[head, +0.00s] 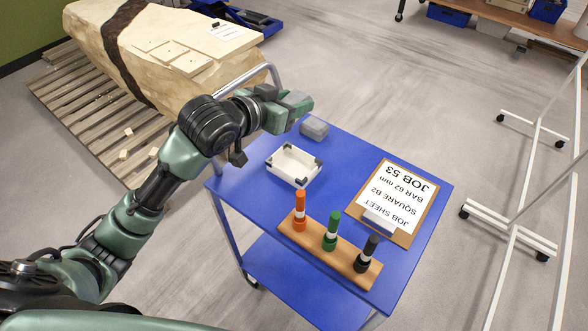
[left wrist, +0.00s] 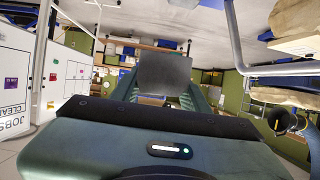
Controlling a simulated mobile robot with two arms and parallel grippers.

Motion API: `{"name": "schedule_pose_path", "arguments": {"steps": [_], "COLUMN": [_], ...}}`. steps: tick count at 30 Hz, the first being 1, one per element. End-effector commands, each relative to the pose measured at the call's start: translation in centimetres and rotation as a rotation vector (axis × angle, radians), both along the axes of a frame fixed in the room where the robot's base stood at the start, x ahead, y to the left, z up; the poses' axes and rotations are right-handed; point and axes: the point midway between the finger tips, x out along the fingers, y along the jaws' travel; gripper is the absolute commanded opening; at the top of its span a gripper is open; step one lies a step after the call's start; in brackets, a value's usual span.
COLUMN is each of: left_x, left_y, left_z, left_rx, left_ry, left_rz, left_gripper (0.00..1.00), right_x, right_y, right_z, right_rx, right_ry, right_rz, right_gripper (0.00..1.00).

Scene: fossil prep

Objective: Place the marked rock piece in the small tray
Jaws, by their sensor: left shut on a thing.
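My left gripper (head: 297,104) is above the far left corner of the blue cart, shut on a grey, flat-faced square piece (left wrist: 165,74). In the left wrist view the piece sits between the fingers; no mark shows on the visible face. The small white tray (head: 281,173) with dark corners stands on the cart, below and in front of the gripper, and looks empty. The pale rock block (head: 130,65) with a dark band lies at the left, with several square pieces (head: 192,64) on its top. My right gripper is out of view.
The blue cart (head: 335,160) also bears a grey box (head: 314,128), a clipboard with a job sheet (head: 395,190), and a wooden holder (head: 318,252) with orange, green and black markers. A metal handle (head: 240,80) rises at the cart's left end. White stand legs (head: 510,222) are at right.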

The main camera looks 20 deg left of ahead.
Motion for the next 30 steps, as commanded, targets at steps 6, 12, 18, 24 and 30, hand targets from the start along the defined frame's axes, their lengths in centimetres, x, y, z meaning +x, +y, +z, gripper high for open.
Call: {"name": "schedule_pose_path", "arguments": {"steps": [6, 12, 18, 24, 30], "left_x": [0.4, 0.3, 0.4, 0.4, 0.4], "left_y": [-0.1, -0.1, -0.1, -0.1, -0.2], "left_z": [-2.4, -7.8, -12.5, -14.6, -17.2], "left_rx": [-0.004, -0.003, -0.004, -0.003, -0.004], "left_ry": [0.004, 0.004, 0.001, -0.003, -0.001], "left_rz": [-0.020, -0.018, -0.018, -0.019, -0.018], "left_gripper": [0.00, 0.00, 0.00, 0.00, 0.00], "right_x": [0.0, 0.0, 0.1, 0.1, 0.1], "right_y": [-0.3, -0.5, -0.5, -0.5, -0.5], "right_z": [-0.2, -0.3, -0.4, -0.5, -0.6], "right_rx": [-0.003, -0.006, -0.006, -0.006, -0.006], "right_ry": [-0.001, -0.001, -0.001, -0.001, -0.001], "right_rz": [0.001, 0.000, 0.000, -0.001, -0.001], "right_gripper": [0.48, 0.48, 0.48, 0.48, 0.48]}}
